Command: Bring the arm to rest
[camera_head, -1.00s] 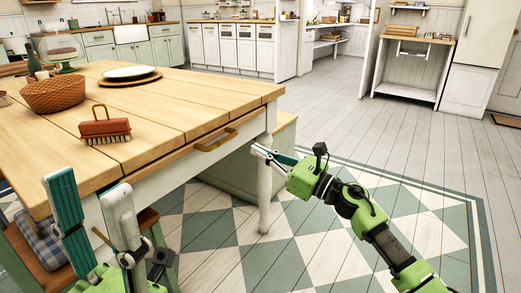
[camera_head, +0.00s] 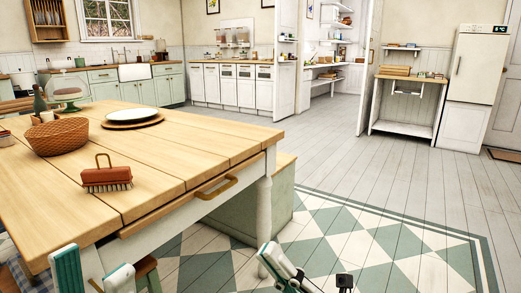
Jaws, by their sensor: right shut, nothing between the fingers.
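My right gripper (camera_head: 270,254) is at the bottom middle, in front of the table leg and over the checkered floor. Its fingers are together and empty. Most of the right arm is below the frame; only a small dark part shows beside the gripper.
The wooden table (camera_head: 185,145) fills the left, with a brush (camera_head: 106,178), a woven basket (camera_head: 58,137) and a plate (camera_head: 134,114) on it. A bench (camera_head: 250,205) stands beyond its right side. The floor (camera_head: 400,190) to the right is open. Cabinets line the back.

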